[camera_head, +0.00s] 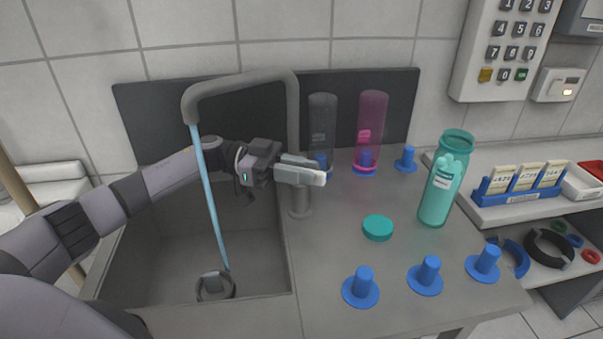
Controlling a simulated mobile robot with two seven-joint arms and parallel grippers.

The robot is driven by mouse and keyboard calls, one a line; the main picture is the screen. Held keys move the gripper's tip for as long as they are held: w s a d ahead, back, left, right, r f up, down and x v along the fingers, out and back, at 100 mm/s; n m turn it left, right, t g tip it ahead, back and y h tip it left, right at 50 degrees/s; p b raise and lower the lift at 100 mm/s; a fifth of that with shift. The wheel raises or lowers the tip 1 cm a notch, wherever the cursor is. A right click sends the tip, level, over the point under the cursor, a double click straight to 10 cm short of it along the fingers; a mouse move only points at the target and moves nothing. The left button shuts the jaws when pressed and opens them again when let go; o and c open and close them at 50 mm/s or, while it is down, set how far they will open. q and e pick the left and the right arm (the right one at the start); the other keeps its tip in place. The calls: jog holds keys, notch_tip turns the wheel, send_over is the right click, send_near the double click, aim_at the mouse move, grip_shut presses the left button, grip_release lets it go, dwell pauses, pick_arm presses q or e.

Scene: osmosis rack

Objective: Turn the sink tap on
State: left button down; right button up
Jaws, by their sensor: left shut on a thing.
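The grey sink tap (294,115) stands behind the right rim of the sink, and its spout arches to the left. A blue stream of water (209,200) runs from the spout down into the sink basin (255,240). My left gripper (312,174) reaches across in front of the tap's column, at about mid-height. Its fingers are shut on the tap handle, which they largely hide. My right gripper is not in view.
A teal bottle (436,200), a teal lid (377,228) and several blue pegs (361,287) stand on the counter. A dark bottle (322,125) and a pink bottle (370,125) sit on pegs behind the gripper. A keypad (508,45) hangs on the wall.

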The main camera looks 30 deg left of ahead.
pick_arm(q)
jog(key=shift+m+g+b, duration=0.6)
jog(key=shift+m+g, duration=0.3)
jog(key=shift+g, duration=0.5)
jog(key=c, duration=1.1)
grip_release()
jog(key=shift+s+a+b, duration=0.1)
jog(key=shift+a+b, duration=0.8)
jog(key=shift+a, duration=2.65)
